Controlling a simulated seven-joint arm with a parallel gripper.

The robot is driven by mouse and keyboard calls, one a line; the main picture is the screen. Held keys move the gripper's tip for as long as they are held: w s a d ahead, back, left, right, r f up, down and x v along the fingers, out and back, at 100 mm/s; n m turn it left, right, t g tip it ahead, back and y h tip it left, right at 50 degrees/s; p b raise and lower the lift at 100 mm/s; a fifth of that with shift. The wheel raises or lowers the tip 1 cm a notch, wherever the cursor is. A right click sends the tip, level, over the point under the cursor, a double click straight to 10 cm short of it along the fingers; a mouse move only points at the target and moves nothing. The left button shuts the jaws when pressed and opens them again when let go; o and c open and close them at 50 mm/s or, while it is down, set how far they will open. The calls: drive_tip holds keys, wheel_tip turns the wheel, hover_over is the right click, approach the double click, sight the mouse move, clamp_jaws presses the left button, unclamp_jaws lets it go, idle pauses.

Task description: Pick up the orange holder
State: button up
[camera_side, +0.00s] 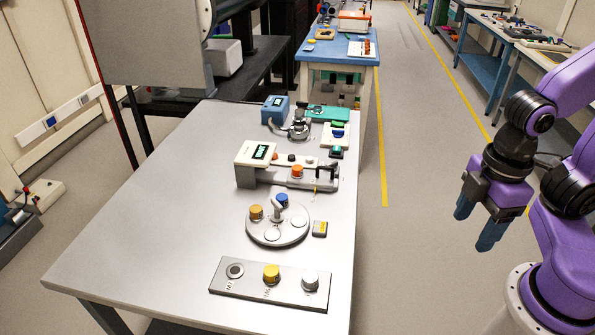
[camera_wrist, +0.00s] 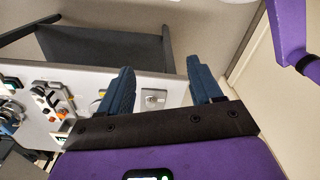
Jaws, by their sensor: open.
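Several orange to amber knob-like pieces show in the side view, and I cannot tell for certain which is the orange holder. One amber piece (camera_side: 256,212) sits on a round grey disc (camera_side: 262,236) beside a blue piece (camera_side: 282,200). Another amber piece (camera_side: 271,272) stands in the middle of a flat grey plate (camera_side: 225,284). A redder orange piece (camera_side: 297,171) is on the instrument behind the disc. My gripper (camera_side: 476,224) is open and empty, to the right of the table and apart from all these. Its two blue fingers also show in the wrist view (camera_wrist: 160,68).
The grey table (camera_side: 150,220) is clear on its left side. An instrument with a display (camera_side: 256,153) and a teal device (camera_side: 328,113) stand farther back. A small yellow-topped block (camera_side: 320,229) lies right of the disc. Open floor (camera_side: 410,240) separates my arm from the table.

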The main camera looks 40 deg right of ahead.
drive_tip(key=shift+w, duration=0.1)
drive_tip(key=w+a+m+t, duration=0.1)
drive_tip(key=w+a+m, duration=0.3)
drive_tip(key=w, duration=0.7)
drive_tip(key=m+t, duration=0.3)
drive_tip(key=m, duration=0.6)
hover_over(297, 167)
drive_tip(key=s, duration=0.3)
drive_tip(key=f, duration=1.3)
drive_tip(key=shift+w+a+f, duration=0.15)
drive_tip(key=shift+a+f, duration=0.05)
drive_tip(key=shift+a, duration=0.1)
drive_tip(key=shift+d+x, duration=0.2)
drive_tip(key=shift+x, duration=1.1)
drive_tip(key=shift+d+x, duration=0.2)
drive_tip(key=shift+x, duration=1.1)
